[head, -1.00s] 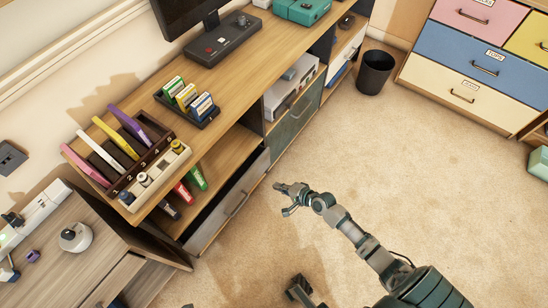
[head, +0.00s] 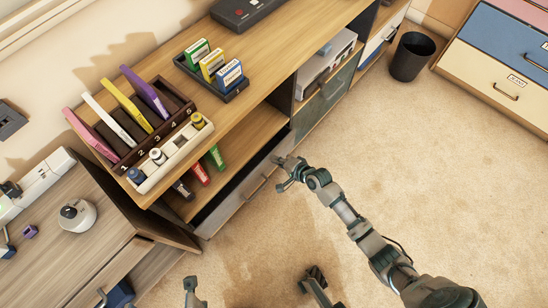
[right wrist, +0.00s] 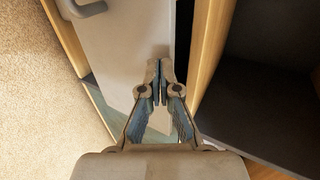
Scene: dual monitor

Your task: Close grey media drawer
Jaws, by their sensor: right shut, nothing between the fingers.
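The grey media drawer (head: 232,203) is low in the wooden media unit in the head view, with a bar handle (head: 257,187) on its front. A dark gap shows behind its front's upper edge, so it stands partly open. My right gripper (head: 283,168) is at the right end of this front, right of the handle. In the right wrist view the shut, empty fingers (right wrist: 160,82) lie over the pale drawer front (right wrist: 125,50), near a dark opening. I cannot tell whether they touch it. Parts that may be my left gripper show at the head view's bottom edge; its state is unclear.
A teal-grey front (head: 322,100) is to the right in the same unit. A rack of coloured cases (head: 150,130) and a game tray (head: 240,92) stand on top. A wooden desk (head: 100,235) is at left, a black bin (head: 411,57) at far right. The carpet is clear.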

